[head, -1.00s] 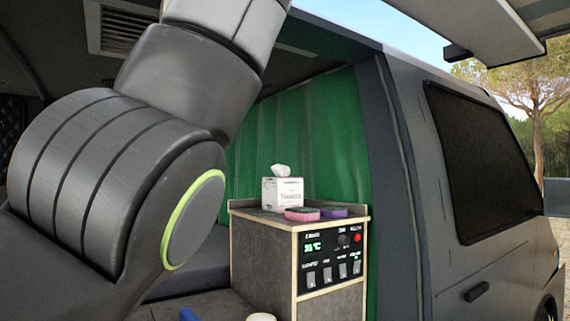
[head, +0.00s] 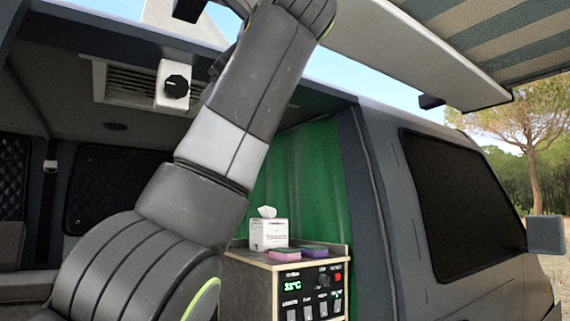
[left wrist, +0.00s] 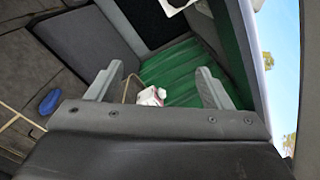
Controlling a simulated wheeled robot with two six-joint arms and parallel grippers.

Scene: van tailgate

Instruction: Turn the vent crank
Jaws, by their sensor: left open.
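The vent crank is a round black knob (head: 176,86) on a white box under the van's roof edge. It sits beside a slatted vent (head: 128,83) in the head view, upper left. A white piece with a dark part at the top edge of the left wrist view looks like this box (left wrist: 178,4), cut off by the frame. My left gripper (left wrist: 160,67) is open, its two grey fingers apart with nothing held between them. In the head view my left arm rises just right of the knob and the gripper is mostly hidden or out of frame. My right gripper is in neither view.
A cabinet (head: 248,287) with a control panel stands below, carrying a tissue box (head: 269,232) and two sponges (head: 257,257). A green curtain (head: 300,180) hangs behind. The raised tailgate (head: 420,55) is overhead. A blue item (left wrist: 49,102) lies lower down.

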